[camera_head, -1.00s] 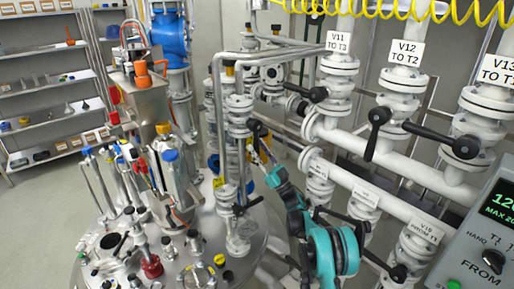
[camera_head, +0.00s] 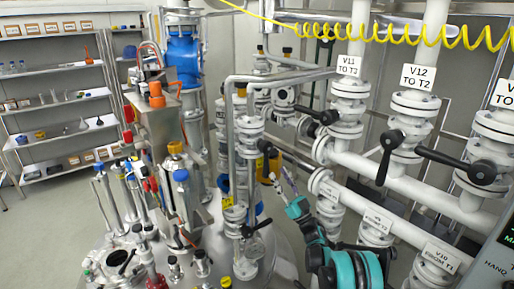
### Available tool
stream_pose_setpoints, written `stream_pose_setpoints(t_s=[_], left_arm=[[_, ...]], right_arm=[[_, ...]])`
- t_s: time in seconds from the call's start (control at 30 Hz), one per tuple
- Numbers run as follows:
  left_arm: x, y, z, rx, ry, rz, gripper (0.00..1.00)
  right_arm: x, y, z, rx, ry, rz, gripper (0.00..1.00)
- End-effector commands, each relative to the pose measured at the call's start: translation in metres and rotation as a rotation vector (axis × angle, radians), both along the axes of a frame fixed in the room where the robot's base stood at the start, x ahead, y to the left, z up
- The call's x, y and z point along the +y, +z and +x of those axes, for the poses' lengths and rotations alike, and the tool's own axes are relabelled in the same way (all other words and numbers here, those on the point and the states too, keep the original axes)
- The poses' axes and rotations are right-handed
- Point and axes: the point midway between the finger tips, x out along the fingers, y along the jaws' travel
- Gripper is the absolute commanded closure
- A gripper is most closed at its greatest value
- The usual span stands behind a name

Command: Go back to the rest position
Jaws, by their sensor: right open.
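My right gripper (camera_head: 283,182) is open and looks empty. It sits at the end of my teal right arm, which comes up from the bottom right of the middle. The gripper is small in the picture, in front of the grey pipes and left of the white valve pipes. I cannot tell whether it touches any pipe. My left gripper is not in view.
White pipes with black-handled valves stand at right, labelled V11 (camera_head: 348,65), V12 (camera_head: 419,77) and more. A steel vessel lid crowded with fittings (camera_head: 122,258) fills the lower left. A shelf unit (camera_head: 60,108) stands behind. A yellow coiled hose (camera_head: 400,35) hangs above.

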Motion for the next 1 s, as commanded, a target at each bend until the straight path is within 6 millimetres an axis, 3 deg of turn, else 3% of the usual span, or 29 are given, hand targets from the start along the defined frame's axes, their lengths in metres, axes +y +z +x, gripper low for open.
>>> stream_pose_setpoints(t_s=[0.1,0.27,0.4,0.5,0.67,0.77,1.0], left_arm=[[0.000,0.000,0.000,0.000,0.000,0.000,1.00],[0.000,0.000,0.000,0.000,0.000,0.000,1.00],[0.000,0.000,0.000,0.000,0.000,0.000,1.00],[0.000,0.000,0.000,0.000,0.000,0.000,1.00],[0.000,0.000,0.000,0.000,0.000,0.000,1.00],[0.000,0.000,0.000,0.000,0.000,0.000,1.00],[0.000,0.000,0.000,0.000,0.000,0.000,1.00]], right_arm=[[-0.011,0.039,0.009,0.072,-0.109,0.014,0.60],[-0.033,0.086,0.010,0.222,-0.292,0.018,0.60],[-0.051,0.110,-0.009,0.391,-0.440,0.000,0.60],[-0.061,0.114,-0.035,0.522,-0.529,-0.028,0.60],[-0.071,0.099,-0.094,0.749,-0.630,-0.096,0.60],[-0.073,0.078,-0.142,0.896,-0.667,-0.156,0.60],[-0.063,-0.001,-0.281,1.254,-0.663,-0.343,0.60]])
